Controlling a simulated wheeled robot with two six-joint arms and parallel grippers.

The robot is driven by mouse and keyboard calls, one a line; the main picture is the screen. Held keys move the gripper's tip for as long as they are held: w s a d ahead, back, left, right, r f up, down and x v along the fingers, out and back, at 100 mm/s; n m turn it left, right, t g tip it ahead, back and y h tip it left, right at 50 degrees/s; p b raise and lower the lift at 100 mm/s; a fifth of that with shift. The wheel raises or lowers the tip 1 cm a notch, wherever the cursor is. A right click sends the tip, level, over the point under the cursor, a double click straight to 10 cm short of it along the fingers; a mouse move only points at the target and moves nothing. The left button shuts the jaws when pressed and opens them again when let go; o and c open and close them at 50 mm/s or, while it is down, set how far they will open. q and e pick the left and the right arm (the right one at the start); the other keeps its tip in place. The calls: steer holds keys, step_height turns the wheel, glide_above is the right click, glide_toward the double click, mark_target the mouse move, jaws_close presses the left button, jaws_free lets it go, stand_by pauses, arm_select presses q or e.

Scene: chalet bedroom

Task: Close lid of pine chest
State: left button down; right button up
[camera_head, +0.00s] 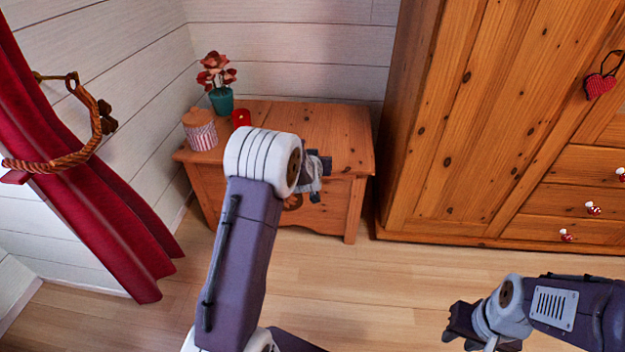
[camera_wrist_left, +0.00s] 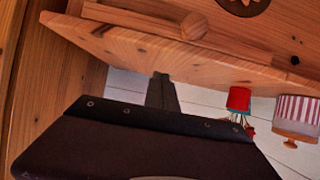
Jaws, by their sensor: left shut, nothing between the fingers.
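The pine chest (camera_head: 335,200) stands against the white wall, and its lid (camera_head: 315,115) looks flat and down on the box. Part of the front edge is hidden behind my left arm. My left gripper (camera_head: 318,172) is at the lid's front edge, shut and empty. In the left wrist view the fingers (camera_wrist_left: 162,94) are close to the lid edge (camera_wrist_left: 180,60), with the picture turned upside down; I cannot tell whether they touch. My right gripper (camera_head: 462,328) hangs over the floor at lower right, away from the chest; its finger opening is unclear.
A striped jar (camera_head: 201,134), a red cup (camera_head: 241,118) and a teal vase with flowers (camera_head: 221,100) stand on the lid's left part. A pine wardrobe (camera_head: 480,120) is close at the right. A red curtain (camera_head: 90,190) hangs at left. The wooden floor (camera_head: 370,290) in front is clear.

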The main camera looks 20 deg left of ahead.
arm_select(q)
steer(key=s+d+f+p, duration=0.2)
steer(key=s+f, duration=0.1)
steer(key=s, duration=0.6)
steer(key=shift+d, duration=0.35)
